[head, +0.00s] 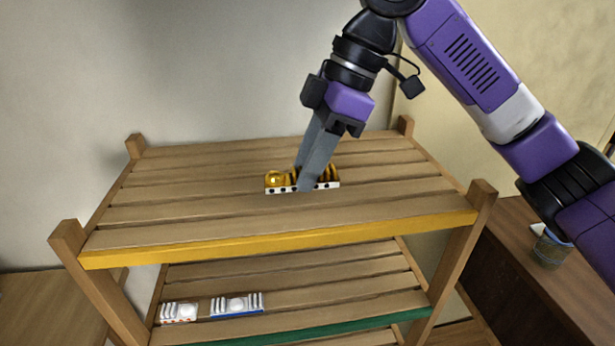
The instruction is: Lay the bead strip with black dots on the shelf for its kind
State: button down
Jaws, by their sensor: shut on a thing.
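The bead strip with black dots (275,184) is a short piece with yellow-gold beads and a white front edge marked with black dots. It is at the top shelf (190,213) of a wooden slatted rack, near the middle; I cannot tell whether it touches the slats. My gripper (307,184) points down and is shut on the strip, hiding part of its middle. The top shelf has a yellow front edge (285,241). The lower shelf (350,293) has a green front edge (340,327).
On the lower shelf, at its left, lie a white strip with red marks (179,312) and a white strip with a blue edge (237,305). Corner posts rise above the top shelf. A dark cabinet (520,270) with a cup (551,248) stands at the right. The rest of the top shelf is clear.

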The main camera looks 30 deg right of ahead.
notch_tip(320, 180, down, 2)
jog(key=shift+d+f, duration=0.1)
jog(key=shift+f, duration=0.1)
jog(key=shift+w+f+p, duration=0.2)
jog(key=shift+f+p, duration=0.15)
jog(key=shift+f, duration=0.2)
jog(key=c, duration=1.1)
grip_release()
jog(key=shift+o, duration=0.2)
jog(key=shift+r, duration=0.1)
jog(key=shift+b+v, duration=0.45)
jog(key=shift+v, duration=3.4)
jog(key=shift+s, duration=0.1)
